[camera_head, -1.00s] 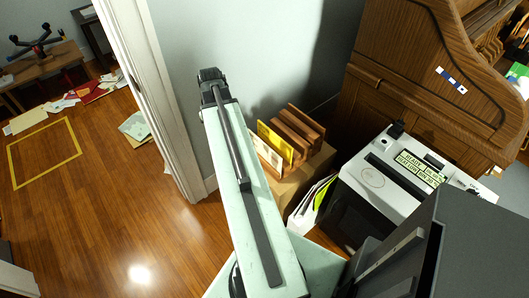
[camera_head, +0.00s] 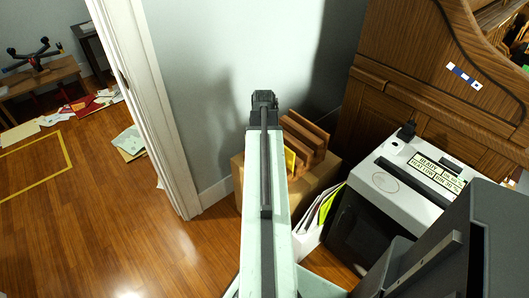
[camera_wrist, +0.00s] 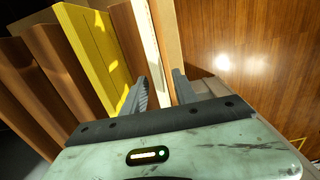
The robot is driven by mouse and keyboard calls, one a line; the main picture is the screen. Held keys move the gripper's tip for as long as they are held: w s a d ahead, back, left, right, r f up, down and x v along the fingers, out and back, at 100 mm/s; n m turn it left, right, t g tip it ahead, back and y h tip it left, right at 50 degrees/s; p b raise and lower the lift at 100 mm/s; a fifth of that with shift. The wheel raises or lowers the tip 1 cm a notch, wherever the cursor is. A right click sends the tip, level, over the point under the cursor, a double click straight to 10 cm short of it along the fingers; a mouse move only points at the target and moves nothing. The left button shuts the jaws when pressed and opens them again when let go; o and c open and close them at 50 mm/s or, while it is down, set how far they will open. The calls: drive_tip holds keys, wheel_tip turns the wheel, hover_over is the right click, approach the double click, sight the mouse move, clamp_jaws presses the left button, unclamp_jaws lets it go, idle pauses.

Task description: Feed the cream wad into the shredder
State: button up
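The cream wad (camera_wrist: 151,40) shows in the wrist view as a thin pale strip, standing on edge in a wooden rack (camera_head: 308,133). A yellow wad (camera_wrist: 95,45) stands to its left, beyond a brown divider. My gripper (camera_wrist: 160,76) is open, and the cream strip runs up between and beyond its fingertips. I cannot tell whether either finger touches it. In the head view my gripper (camera_head: 264,99) is over the rack's left side, and my arm hides the cream wad.
The rack stands on a cardboard box (camera_head: 238,178) against the wall. A holder of papers (camera_head: 312,222) sits between box and shredder. A wooden desk (camera_head: 430,70) rises behind the shredder.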

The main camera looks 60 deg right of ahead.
wheel_tip(320, 180, down, 2)
drive_tip(key=shift+f+b, duration=0.1)
drive_tip(key=shift+b, duration=0.4)
clamp_jaws()
drive_tip(key=shift+r, duration=0.2)
drive_tip(key=shift+r+p, duration=0.95)
drive_tip(key=shift+p, duration=0.2)
wheel_tip(320, 180, up, 11)
drive_tip(key=p, duration=1)
drive_tip(key=shift+f+p, duration=0.15)
drive_tip(key=shift+p, duration=0.2)
